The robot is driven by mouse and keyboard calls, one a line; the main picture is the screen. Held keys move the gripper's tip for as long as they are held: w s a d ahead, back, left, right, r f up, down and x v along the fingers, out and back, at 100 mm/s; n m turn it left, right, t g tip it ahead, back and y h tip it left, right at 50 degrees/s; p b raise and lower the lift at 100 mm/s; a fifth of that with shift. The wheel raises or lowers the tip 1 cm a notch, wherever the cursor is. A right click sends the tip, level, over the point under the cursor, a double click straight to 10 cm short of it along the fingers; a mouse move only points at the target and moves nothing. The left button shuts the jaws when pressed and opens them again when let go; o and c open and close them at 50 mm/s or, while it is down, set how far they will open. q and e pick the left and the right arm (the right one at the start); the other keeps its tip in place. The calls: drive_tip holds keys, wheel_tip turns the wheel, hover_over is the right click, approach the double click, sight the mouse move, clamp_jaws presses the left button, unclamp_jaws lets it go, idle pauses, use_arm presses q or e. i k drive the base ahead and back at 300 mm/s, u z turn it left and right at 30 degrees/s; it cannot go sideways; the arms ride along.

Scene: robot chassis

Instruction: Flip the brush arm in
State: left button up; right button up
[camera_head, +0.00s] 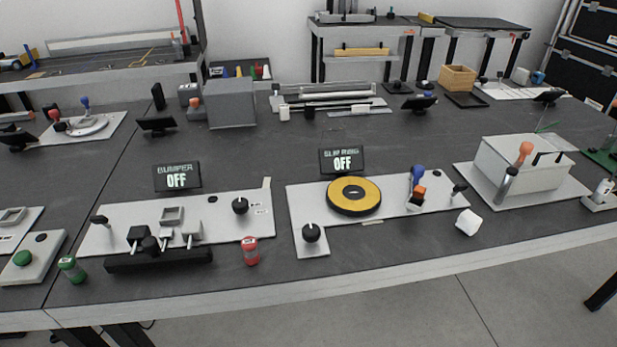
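A slip ring station with a pale grey L-shaped plate (388,206) lies right of the middle of the table. Its yellow ring (354,195) with a black rim and dark hub lies flat on the plate. Right of the ring, apart from it, stands a small arm with a blue top (417,174) and an orange block (419,193); I take this as the brush arm, but its exact pose is too small to tell. A black knob (311,232) sits on the plate's front left part. The display (341,160) behind reads "SLIP RING OFF". Neither of my grippers shows.
Left is a bumper station (225,216) whose display (177,177) reads "OFF". A red-capped jar (250,251) and a green-capped jar (72,269) stand near the front edge. A white block (468,222) lies right of the slip ring plate. A grey box (525,168) stands farther right.

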sight(418, 171)
drive_tip(key=k, duration=1.3)
drive_tip(key=z, duration=0.65)
drive_tip(key=i, duration=0.5)
drive_tip(key=z, duration=0.6)
drive_tip(key=i, duration=0.85)
drive_tip(key=u, duration=1)
drive_tip(key=i, duration=0.35)
drive_tip(key=u, duration=0.35)
